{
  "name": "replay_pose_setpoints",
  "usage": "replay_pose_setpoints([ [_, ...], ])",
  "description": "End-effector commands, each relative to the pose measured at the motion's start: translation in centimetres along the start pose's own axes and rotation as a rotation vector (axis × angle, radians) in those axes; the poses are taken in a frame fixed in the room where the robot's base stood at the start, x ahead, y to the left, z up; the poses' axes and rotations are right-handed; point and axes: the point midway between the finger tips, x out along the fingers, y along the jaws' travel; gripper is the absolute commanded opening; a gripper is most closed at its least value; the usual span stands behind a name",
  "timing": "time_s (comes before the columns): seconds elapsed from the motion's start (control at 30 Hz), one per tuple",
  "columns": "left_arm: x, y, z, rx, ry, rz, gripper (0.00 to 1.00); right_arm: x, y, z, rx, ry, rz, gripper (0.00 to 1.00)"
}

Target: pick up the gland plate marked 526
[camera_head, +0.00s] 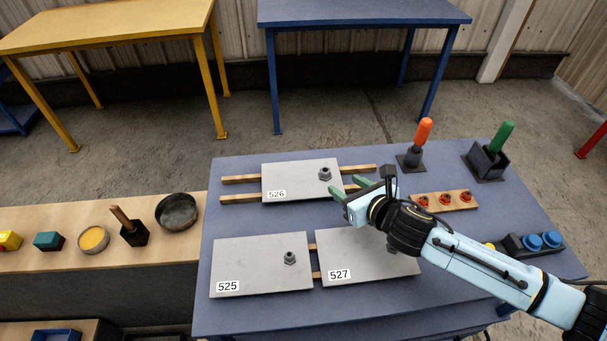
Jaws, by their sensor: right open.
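The gland plate marked 526 (298,182) is a flat light grey plate with a dark gland near its right end. It lies across two wooden strips (240,199) at the back of the blue table. My right gripper (348,187) is open and empty, with its green fingertips beside the right end of plate 526. I cannot tell whether they touch it. Plates marked 525 (255,262) and 527 (350,268) lie in front, and my right arm hides part of 527. My left gripper is not in view.
The blue table (215,315) also bears an orange-handled tool (423,132), a green-handled tool in a holder (492,150), a wooden strip with red parts (463,202) and blue buttons (543,241). A wooden bench (60,262) with several small items adjoins on the left.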

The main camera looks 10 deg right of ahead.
Motion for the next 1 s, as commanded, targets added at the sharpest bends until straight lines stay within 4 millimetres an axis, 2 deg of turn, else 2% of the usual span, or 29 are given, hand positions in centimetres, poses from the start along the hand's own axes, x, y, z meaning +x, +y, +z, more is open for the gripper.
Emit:
replay_pose_setpoints([
  [0.03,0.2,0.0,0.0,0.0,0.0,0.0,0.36,1.1,0.0,0.0,0.004,-0.002,0.0,0.51],
  [0.2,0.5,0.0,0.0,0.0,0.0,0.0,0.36,3.5,0.0,0.0,0.003,-0.001,0.0,0.51],
  [0.47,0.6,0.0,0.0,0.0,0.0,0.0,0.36,5.0,0.0,0.0,0.003,0.0,0.0,0.51],
  [0.8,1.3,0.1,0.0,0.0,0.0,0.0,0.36,9.1,-0.2,-0.2,0.003,0.0,0.0,0.51],
  [1.0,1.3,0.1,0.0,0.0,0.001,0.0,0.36,9.6,-0.2,-0.2,0.003,0.0,0.0,0.51],
])
